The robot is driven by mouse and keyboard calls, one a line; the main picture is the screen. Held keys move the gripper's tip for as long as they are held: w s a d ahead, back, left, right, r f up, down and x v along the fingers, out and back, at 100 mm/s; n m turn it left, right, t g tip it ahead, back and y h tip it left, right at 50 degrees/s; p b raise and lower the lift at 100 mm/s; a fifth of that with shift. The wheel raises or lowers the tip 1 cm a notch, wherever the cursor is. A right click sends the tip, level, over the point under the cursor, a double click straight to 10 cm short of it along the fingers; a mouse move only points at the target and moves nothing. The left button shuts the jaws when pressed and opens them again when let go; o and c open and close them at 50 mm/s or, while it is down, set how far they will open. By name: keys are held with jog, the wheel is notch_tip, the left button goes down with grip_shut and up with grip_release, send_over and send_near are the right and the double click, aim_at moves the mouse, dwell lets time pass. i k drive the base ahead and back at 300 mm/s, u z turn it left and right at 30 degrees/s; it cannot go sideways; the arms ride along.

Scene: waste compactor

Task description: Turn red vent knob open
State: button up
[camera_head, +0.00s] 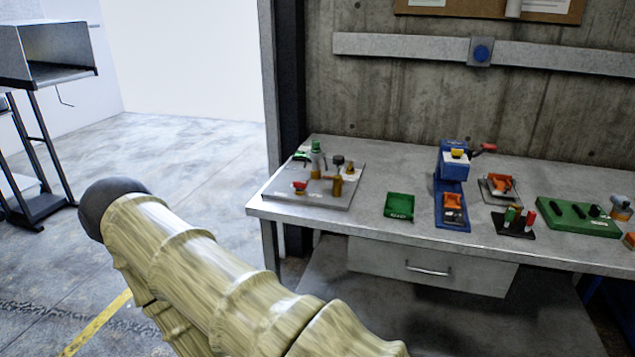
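A small red knob (299,186) sits low at the front left of a grey board (325,202) on the left part of the workbench. The board also carries a green valve-like part (317,158), brass-coloured fittings (337,186) and a black knob (338,160). The red knob is too small to tell how it is turned. My arm, in a tan ribbed sleeve, crosses the lower left, apart from the bench. My gripper is not in view.
The grey workbench (375,225) also holds a green tray (399,206), a blue press (452,180) with a red-tipped lever, and a green block (578,217). A drawer (430,266) hangs below. Open floor (180,160) lies left of the bench.

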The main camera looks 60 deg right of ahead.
aim_at(300, 187)
jog(key=z, duration=1.3)
